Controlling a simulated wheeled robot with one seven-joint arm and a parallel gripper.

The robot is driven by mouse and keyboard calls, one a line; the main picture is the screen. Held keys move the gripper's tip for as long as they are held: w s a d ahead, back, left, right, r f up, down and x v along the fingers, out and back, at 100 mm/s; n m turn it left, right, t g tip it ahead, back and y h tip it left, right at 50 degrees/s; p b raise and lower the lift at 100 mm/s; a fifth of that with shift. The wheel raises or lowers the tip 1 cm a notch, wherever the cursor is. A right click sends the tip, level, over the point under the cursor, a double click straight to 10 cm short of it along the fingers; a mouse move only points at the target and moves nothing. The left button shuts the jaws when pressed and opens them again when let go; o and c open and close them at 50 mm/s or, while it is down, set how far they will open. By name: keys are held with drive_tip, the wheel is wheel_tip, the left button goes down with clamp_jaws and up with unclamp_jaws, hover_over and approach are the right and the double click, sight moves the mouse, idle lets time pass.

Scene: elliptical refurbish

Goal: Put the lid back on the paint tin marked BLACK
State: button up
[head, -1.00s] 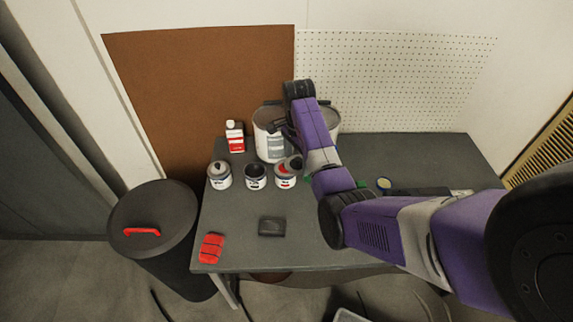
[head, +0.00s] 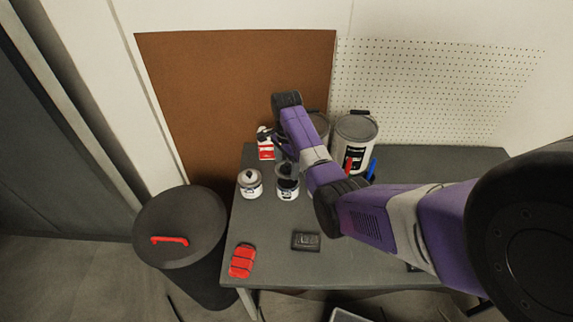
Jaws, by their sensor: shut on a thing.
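A small white tin (head: 287,194) stands in the middle of the row on the table. Its opening looked black in the earlier view; its label is too small to read. My gripper (head: 284,158) points down over this tin, shut on a dark round lid (head: 286,171). The lid is at or just above the tin's mouth; I cannot tell whether they touch. Another small tin (head: 250,185), with a greyish top, stands to its left. The third small tin, with a red opening earlier, is now mostly hidden behind my arm.
A red-and-white bottle (head: 265,146) and large tins, one at right (head: 357,145), stand behind. A dark block (head: 305,241) and a red object (head: 242,261) lie on the table's (head: 272,226) front part. A dark bin (head: 180,215) stands left.

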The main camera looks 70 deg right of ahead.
drive_tip(key=shift+f+b, duration=1.65)
drive_tip(key=shift+f, duration=0.7)
drive_tip(key=shift+p, duration=0.45)
drive_tip(key=shift+s+f, duration=0.1)
drive_tip(key=shift+f, duration=0.1)
idle(1.0)
drive_tip(key=o, duration=1.3)
drive_tip(key=shift+o, duration=0.2)
drive_tip(key=shift+r+p, duration=0.15)
drive_tip(key=shift+p, duration=0.2)
drive_tip(key=shift+r+p, duration=2)
drive_tip(key=shift+r, duration=1.35)
